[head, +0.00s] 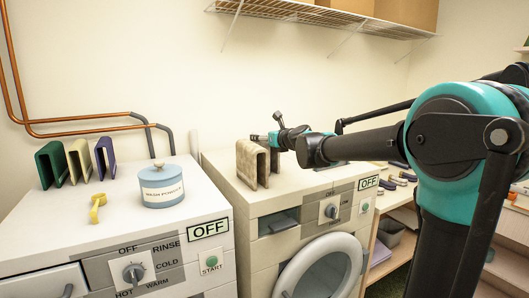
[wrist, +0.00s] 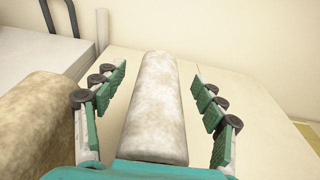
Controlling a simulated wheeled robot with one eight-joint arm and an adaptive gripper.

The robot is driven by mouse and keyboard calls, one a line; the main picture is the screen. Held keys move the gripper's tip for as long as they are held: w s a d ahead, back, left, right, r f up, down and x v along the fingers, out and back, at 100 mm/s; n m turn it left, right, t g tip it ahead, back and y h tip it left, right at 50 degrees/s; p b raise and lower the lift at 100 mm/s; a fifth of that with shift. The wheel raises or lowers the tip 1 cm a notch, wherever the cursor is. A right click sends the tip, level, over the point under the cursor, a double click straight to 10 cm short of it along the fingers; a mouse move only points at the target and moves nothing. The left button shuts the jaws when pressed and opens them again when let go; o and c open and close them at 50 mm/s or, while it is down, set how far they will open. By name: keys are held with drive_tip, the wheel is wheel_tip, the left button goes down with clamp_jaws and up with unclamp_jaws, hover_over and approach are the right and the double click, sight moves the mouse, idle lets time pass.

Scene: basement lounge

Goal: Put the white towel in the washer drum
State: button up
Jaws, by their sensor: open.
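A pale, whitish folded towel (wrist: 158,110) stands on the top of the right machine and lies between my spread fingers in the wrist view. My gripper (wrist: 160,105) is open around it, with a finger on each side and gaps visible. In the head view my gripper (head: 276,139) is over the folded towels at the machine's left part. A browner beige towel (wrist: 38,118) stands to the left; it also shows in the head view (head: 247,164). The right machine (head: 228,172) has a round front door (head: 322,268) that looks closed; its drum interior is hidden. Its display reads OFF.
The left machine (head: 130,215) holds green (head: 50,165), yellow (head: 79,162) and purple (head: 106,158) folded cloths, a blue washing powder pot (head: 162,187) and a yellow scoop-like item (head: 97,208). A wire shelf (head: 330,22) with boxes hangs above. Shelving stands at the right.

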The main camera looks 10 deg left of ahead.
clamp_jaws()
idle(0.4)
drive_tip(key=shift+r, duration=0.1)
